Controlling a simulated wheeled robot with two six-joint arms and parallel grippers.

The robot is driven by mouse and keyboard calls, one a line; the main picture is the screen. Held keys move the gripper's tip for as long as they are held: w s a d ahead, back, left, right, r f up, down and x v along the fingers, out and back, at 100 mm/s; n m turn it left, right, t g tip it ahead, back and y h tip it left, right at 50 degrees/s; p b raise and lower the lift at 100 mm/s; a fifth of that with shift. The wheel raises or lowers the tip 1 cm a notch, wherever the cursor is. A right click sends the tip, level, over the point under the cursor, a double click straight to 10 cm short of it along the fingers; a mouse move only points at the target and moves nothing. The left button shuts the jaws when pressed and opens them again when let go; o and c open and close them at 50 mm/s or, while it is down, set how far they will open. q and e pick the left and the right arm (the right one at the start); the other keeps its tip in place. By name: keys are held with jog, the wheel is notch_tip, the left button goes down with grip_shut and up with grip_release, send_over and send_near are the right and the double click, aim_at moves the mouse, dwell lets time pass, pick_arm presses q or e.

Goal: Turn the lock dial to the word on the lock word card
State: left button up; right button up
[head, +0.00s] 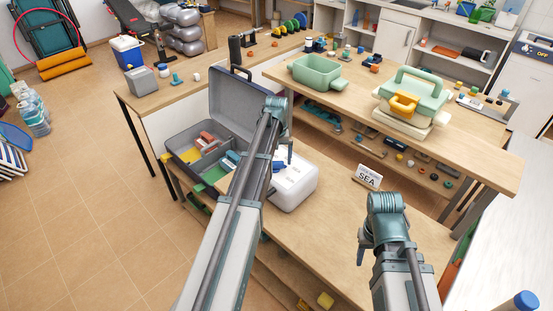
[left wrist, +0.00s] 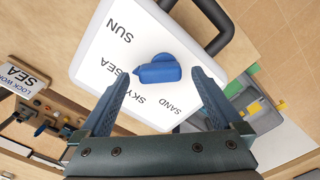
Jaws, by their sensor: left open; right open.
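The lock word card (head: 369,177) reads SEA and stands on the bench; it also shows in the left wrist view (left wrist: 22,76). A white lock box (head: 300,194) sits left of it. In the left wrist view, its white face (left wrist: 95,50) bears a blue dial (left wrist: 160,70) with SUN, SEA, SKY and SAND around it. The dial's narrower end points left, roughly toward SEA; the exact alignment is unclear. My left gripper (head: 289,152) is open above the box, its fingers on either side of the dial; contact is unclear. My right gripper (head: 366,240) is open and empty over the bench, right of the box.
An open grey case (head: 233,112) with coloured items in compartments stands left of the box. Behind, a raised shelf holds a green bin (head: 316,72) and a green-and-cream container (head: 414,92). The bench front between the arms is clear.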

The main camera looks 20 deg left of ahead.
aim_at(277, 162)
pick_arm(q)
notch_tip(277, 162, up, 14)
jog(key=p, duration=1.3)
jog(key=shift+f, duration=0.2)
jog(key=shift+f, duration=0.1)
jog(key=s+d+f+m+b, duration=0.4)
jog(key=s+d, duration=0.8)
jog(key=d, duration=0.1)
jog(key=s+d+f+m+y+b, duration=0.1)
jog(key=s+d+f+m+b, duration=0.3)
jog(key=s+d, duration=0.9)
jog(key=shift+d+f+m, duration=0.2)
jog(key=shift+d+m, duration=0.05)
jog(key=shift+m, duration=0.25)
